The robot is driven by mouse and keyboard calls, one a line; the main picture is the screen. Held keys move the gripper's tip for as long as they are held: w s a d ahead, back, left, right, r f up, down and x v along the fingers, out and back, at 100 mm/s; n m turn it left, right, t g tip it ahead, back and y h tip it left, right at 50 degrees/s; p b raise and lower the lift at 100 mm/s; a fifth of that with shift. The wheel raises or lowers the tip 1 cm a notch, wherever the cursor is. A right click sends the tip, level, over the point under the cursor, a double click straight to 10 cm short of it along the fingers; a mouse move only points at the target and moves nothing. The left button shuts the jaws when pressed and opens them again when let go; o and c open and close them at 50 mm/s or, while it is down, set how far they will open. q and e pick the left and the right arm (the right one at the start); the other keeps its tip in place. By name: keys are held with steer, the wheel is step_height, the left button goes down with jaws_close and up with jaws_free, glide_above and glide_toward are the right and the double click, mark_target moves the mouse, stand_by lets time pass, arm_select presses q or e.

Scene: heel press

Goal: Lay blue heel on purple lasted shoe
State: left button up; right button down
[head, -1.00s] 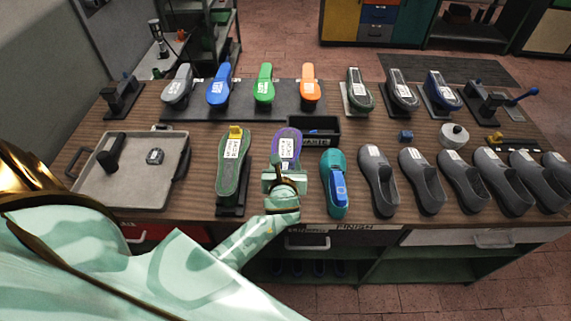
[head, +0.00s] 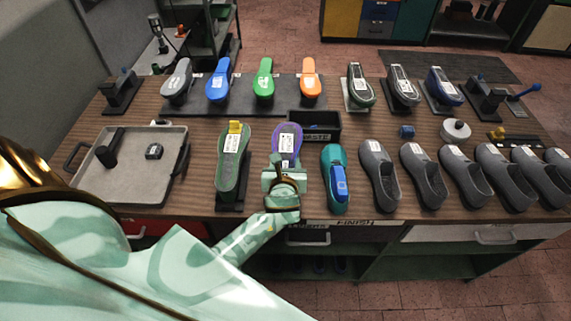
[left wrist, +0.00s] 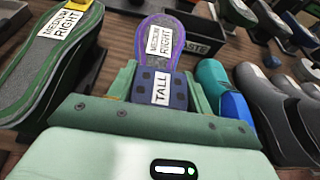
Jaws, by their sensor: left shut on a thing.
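The purple lasted shoe (head: 288,138) stands sole up in the middle of the bench, with a white label on its sole. In the left wrist view the purple sole (left wrist: 157,40) carries a "MEDIUM RIGHT" label. My left gripper (head: 284,180) is at the shoe's near end. It is shut on a dark blue heel (left wrist: 180,92) labelled "TALL", between its jaws. The heel lines up with the near end of the sole and covers it; I cannot tell whether they touch. In the head view the gripper hides the heel. My right gripper is not in view.
A green-soled shoe (head: 232,165) stands close on the left and a teal shoe (head: 333,157) close on the right. Behind is a black bin (head: 328,123). Several grey shoes (head: 380,172) line the right. A grey tray (head: 118,183) lies at left.

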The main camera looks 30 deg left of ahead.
arm_select(q)
steer(key=shift+f, duration=0.5)
steer(key=o, duration=1.2)
steer(key=v, duration=1.6)
steer(key=shift+s+p, duration=0.25)
steer(key=shift+p, duration=0.05)
